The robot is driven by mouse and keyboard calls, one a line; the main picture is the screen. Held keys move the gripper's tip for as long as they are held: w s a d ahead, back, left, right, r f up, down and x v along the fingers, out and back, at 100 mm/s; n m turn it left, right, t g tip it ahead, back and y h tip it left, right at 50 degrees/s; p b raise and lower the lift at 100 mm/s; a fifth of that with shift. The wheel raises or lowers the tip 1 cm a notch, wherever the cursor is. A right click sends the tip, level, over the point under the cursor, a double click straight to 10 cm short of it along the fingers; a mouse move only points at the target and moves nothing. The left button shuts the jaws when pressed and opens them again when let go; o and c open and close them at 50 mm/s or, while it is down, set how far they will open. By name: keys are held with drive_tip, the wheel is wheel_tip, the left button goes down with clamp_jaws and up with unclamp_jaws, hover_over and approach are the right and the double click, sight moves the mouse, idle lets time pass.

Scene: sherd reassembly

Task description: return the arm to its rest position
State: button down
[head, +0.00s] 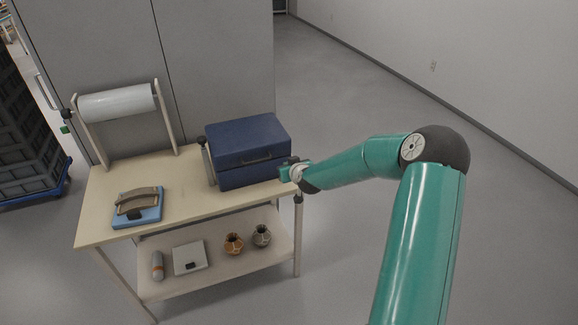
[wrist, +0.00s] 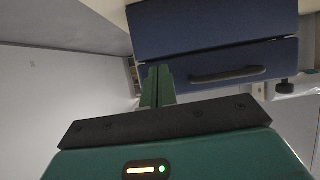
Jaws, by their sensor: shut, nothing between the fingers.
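My gripper (head: 287,172) is at the end of my green arm, at the right edge of the table, beside the blue box. In the wrist view its two green fingers (wrist: 157,86) stand close together with nothing between them, so it is shut and empty. The blue box (head: 247,143) stands on the right end of the tabletop. It also fills the upper right of the wrist view (wrist: 215,35), with its dark handle facing the camera. I cannot tell whether my gripper touches the box.
The table (head: 188,205) carries a blue pad (head: 150,215) with a curved tan piece and a paper roll (head: 115,103) on a stand. Its lower shelf holds two small pots (head: 234,244), a scale (head: 189,258) and a cylinder (head: 157,265). Floor right of the table is clear.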

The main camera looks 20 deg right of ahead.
drive_tip(key=shift+s, duration=0.1)
drive_tip(key=s+a+r+n+g, duration=0.1)
drive_tip(key=s+a+r+g, duration=0.1)
drive_tip(key=s+a+r, duration=0.45)
drive_tip(key=s+a+r+n+g, duration=0.2)
drive_tip(key=s+a+r+g, duration=0.15)
drive_tip(key=s+r, duration=0.6)
drive_tip(key=s+a+r+m, duration=0.1)
drive_tip(key=s+a+r, duration=0.1)
drive_tip(key=s, duration=1.1)
drive_tip(key=s+a+r+m+g, duration=0.1)
drive_tip(key=s+r, duration=0.4)
drive_tip(key=s, duration=0.9)
drive_tip(key=shift+a+r+m, duration=0.3)
drive_tip(key=shift+a+m, duration=0.2)
drive_tip(key=shift+m, duration=0.1)
